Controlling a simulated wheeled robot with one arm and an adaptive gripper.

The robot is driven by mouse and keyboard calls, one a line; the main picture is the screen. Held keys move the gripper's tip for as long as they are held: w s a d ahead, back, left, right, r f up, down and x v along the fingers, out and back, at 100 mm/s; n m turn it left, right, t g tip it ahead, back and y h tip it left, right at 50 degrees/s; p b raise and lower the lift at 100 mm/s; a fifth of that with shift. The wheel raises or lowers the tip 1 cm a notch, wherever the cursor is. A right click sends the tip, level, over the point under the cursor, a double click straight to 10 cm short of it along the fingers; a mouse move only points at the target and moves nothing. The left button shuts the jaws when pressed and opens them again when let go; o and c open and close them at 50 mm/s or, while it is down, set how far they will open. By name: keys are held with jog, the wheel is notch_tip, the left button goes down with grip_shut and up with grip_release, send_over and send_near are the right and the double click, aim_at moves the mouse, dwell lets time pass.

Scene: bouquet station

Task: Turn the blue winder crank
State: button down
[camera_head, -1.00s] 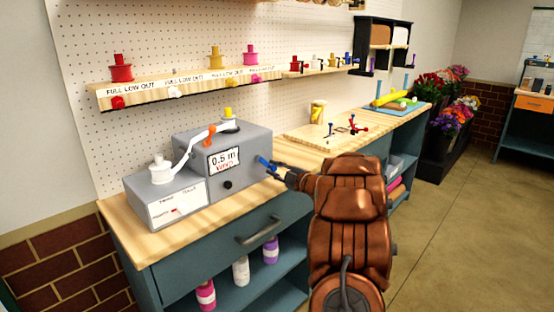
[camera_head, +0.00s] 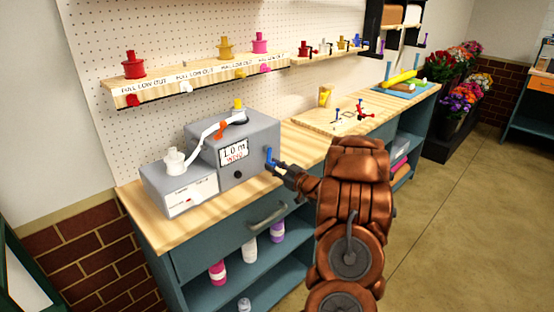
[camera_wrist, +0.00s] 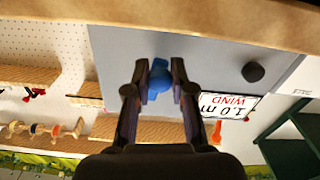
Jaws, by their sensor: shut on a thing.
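The grey winder box (camera_head: 257,138) stands on the wooden counter. Its display (camera_head: 233,151) reads 1.0 m and WIND. The blue crank (camera_head: 269,157) is on the box's right side, and its handle shows near upright in the head view. My gripper (camera_head: 276,167) is at the crank. In the wrist view, the two fingers of my gripper (camera_wrist: 158,75) are closed on the blue crank handle (camera_wrist: 160,80). A white ribbon (camera_head: 207,131) runs from the white spool (camera_head: 174,160) over the box, past an orange part (camera_head: 221,130). The crank's pivot is partly hidden.
A dark knob (camera_head: 238,174) is on the box front, below the display. A shelf (camera_head: 200,78) with coloured spools and knobs hangs above. A wooden board (camera_head: 330,121) with small tools lies right of the box. Drawer handle (camera_head: 268,213) juts out below the counter.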

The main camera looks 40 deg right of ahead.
jog(key=shift+a+r+m+p, duration=0.1)
jog(key=shift+a+m+p, duration=0.25)
jog(key=shift+m+p, duration=0.3)
jog(key=shift+a+r+m+p, duration=0.1)
jog(key=shift+a+m+p, duration=0.3)
jog(key=shift+m, duration=0.45)
jog(key=c, duration=1)
grip_release()
jog(key=shift+s, duration=0.1)
jog(key=s, duration=1.1)
jog(key=shift+s+a, duration=0.1)
jog(key=shift+s, duration=0.25)
